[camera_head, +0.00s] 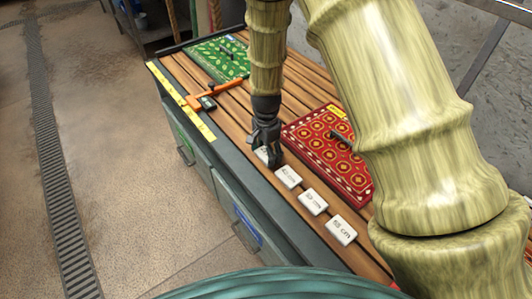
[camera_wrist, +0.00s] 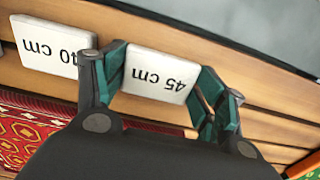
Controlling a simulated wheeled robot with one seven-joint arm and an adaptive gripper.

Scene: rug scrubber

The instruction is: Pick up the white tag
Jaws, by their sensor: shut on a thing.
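My gripper (camera_head: 270,158) points down at the table's near edge, left of the red rug. In the wrist view, its fingers (camera_wrist: 163,88) are shut on the sides of a white tag marked 45 cm (camera_wrist: 160,74). In the head view this tag (camera_head: 262,154) is mostly hidden behind the fingers. I cannot tell whether it is clear of the slats. Another white tag, marked 40 cm (camera_wrist: 52,42), lies beside the left finger. In the head view, more white tags (camera_head: 288,177) (camera_head: 313,202) (camera_head: 341,230) lie in a row toward the lower right.
A red patterned rug (camera_head: 322,152) and a green leafy rug (camera_head: 213,60) lie on the slatted wooden table. An orange tool (camera_head: 214,92) lies near the green rug. A yellow measuring strip (camera_head: 180,99) runs along the left end. Open floor (camera_head: 110,150) with a drain is at left.

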